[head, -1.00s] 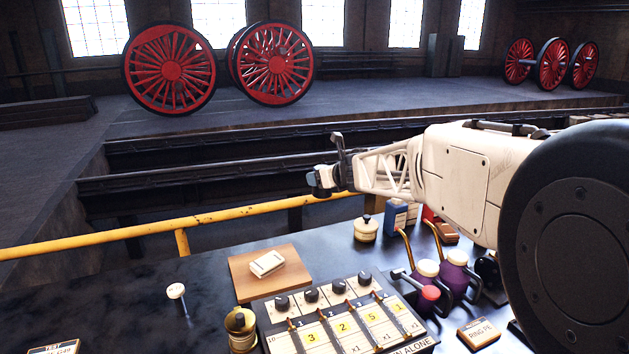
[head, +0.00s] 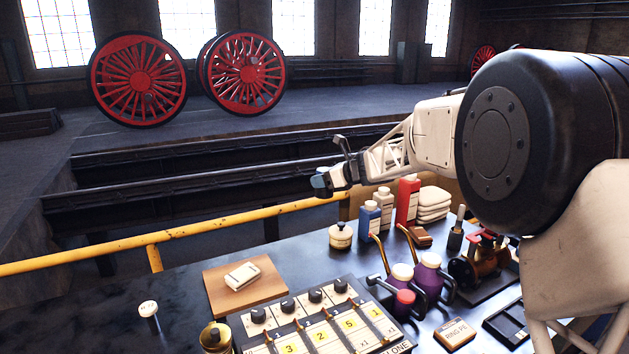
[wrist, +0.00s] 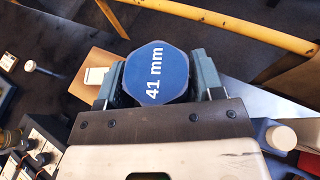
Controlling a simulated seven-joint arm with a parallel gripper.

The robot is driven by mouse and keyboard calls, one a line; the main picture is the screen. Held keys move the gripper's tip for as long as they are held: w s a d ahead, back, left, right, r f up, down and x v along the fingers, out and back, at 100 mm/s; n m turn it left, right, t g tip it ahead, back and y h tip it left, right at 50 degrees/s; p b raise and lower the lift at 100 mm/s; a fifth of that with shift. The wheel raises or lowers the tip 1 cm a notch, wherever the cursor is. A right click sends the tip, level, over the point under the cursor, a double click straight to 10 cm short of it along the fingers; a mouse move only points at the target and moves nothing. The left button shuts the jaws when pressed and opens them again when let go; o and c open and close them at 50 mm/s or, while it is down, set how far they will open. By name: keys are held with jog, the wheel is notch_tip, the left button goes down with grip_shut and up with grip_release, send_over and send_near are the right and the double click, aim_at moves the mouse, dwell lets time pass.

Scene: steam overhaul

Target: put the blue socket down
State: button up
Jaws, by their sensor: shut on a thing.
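The blue socket (wrist: 157,73), marked "41 mm", sits between the two fingers of my gripper (wrist: 156,82) in the wrist view. The fingers are shut on it from both sides, and its labelled end faces the camera. In the head view the socket (head: 320,182) is a small blue-grey shape at the tip of my gripper (head: 338,174), held in the air above the far side of the bench. The dark bench top (head: 95,315) lies below. The socket's far end is hidden.
A wooden board (head: 213,292) with a white block stands on the bench behind a numbered lever panel (head: 322,328). A cream pot (head: 341,236), bottles (head: 408,200) and purple oil cans (head: 428,275) stand to the right. A yellow rail (head: 215,228) runs behind. The left bench is fairly clear.

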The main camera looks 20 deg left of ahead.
jog(key=w+d+f+n+g, duration=0.1)
jog(key=w+d+n+g, duration=0.3)
jog(key=d, duration=0.6)
jog(key=w+d+f+n+g, duration=0.1)
jog(key=w+d, duration=0.6)
jog(key=d, duration=0.2)
notch_tip(320, 180, down, 14)
jog(key=shift+s, duration=0.25)
jog(key=shift+a+f, duration=0.1)
jog(key=shift+f, duration=0.05)
jog(key=shift+f, duration=3.2)
jog(key=shift+f, duration=0.55)
jog(key=o, duration=1.3)
jog(key=shift+f, duration=0.1)
